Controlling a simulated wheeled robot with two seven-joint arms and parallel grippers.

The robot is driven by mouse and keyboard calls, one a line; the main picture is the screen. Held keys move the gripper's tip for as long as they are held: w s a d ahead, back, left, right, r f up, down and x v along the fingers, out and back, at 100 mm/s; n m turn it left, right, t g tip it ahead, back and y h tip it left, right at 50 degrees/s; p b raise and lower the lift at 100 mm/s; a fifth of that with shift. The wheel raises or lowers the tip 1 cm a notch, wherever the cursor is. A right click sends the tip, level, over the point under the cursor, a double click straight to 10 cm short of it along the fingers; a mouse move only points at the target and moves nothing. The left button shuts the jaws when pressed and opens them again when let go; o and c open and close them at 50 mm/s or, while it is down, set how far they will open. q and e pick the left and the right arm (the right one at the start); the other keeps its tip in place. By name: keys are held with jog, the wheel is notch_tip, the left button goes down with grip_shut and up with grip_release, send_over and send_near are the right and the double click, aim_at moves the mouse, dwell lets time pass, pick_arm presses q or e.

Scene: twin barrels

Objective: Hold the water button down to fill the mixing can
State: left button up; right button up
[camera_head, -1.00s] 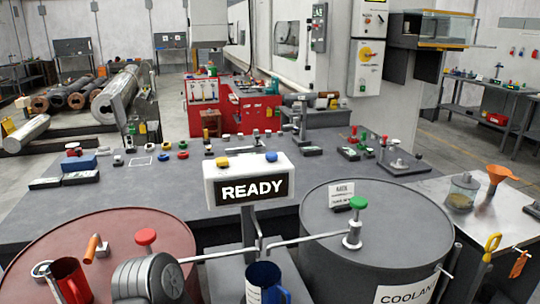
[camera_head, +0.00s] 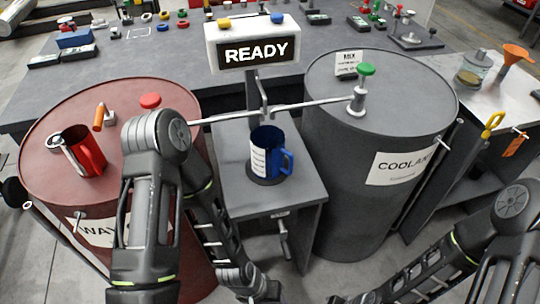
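A blue can (camera_head: 267,152) with a white label and a handle on its right stands upright on a dark round pad on a small grey stand (camera_head: 300,192), between two barrels. A spout pipe reaches in above it from each side. A green-topped valve (camera_head: 366,69) stands on the grey coolant barrel (camera_head: 325,150). A red knob (camera_head: 150,101) sits on the red barrel (camera_head: 55,190). A sign reading READY (camera_head: 252,53) has a yellow and a blue button (camera_head: 277,18) on top. I see no legible water label. Both my forearms run down to the bottom edge; the grippers are out of view.
A printed card (camera_head: 349,64) stands on the grey barrel. At right, a side table (camera_head: 480,100) holds a glass jar and an orange funnel (camera_head: 514,54).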

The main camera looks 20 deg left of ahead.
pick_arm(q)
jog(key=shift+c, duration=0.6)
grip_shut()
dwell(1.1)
